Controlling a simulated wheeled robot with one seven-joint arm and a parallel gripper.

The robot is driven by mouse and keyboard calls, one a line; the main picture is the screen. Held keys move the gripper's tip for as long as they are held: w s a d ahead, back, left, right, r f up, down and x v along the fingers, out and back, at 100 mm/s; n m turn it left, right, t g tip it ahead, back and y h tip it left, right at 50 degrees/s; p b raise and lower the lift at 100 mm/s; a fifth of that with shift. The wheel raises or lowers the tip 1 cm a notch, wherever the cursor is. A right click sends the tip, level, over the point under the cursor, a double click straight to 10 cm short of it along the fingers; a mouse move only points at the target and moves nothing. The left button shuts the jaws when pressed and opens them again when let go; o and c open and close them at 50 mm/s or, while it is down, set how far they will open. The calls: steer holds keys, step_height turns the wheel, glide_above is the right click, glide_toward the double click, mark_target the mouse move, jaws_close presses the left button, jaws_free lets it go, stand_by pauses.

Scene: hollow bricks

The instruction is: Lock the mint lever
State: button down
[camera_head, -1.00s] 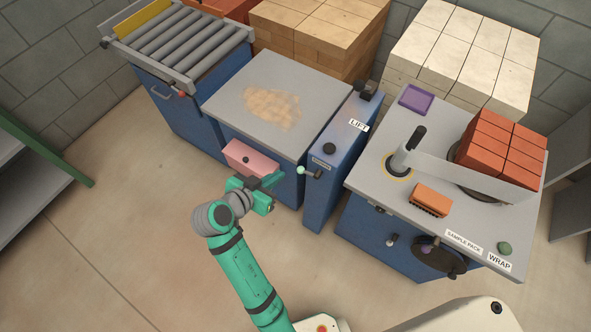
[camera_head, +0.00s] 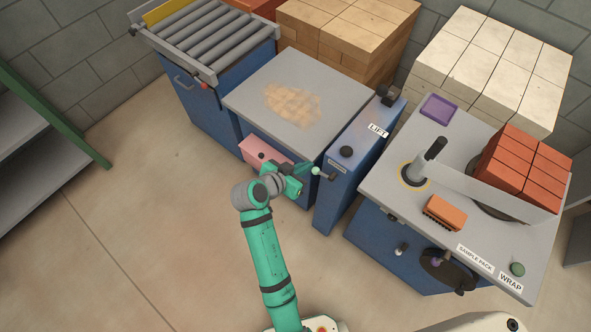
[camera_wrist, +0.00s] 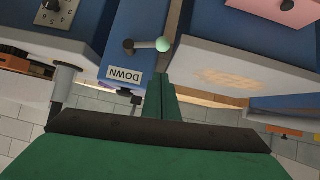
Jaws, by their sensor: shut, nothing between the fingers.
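The mint lever is a short rod with a pale mint ball knob (camera_head: 316,171), on the front of the narrow blue LIFT cabinet (camera_head: 340,190). In the wrist view the mint knob (camera_wrist: 163,44) ends a rod lying sideways from its pivot, beside a DOWN label (camera_wrist: 124,77). My green gripper (camera_head: 305,169) is shut and empty, just left of the knob in the head view. In the wrist view its fingertips (camera_wrist: 160,78) point toward the knob with a small gap in the picture. I cannot tell if they touch.
A pink box front (camera_head: 262,150) sticks out below the dusty grey table (camera_head: 330,80), close behind my gripper. The floor at left is clear.

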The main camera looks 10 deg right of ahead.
mark_target(323, 174)
steer(key=f, duration=0.1)
steer(key=d+f, duration=0.1)
steer(key=f, duration=0.1)
steer(key=d+f, duration=0.1)
steer(key=f, duration=0.1)
steer(key=shift+w, duration=0.4)
steer(key=shift+w+d, duration=0.1)
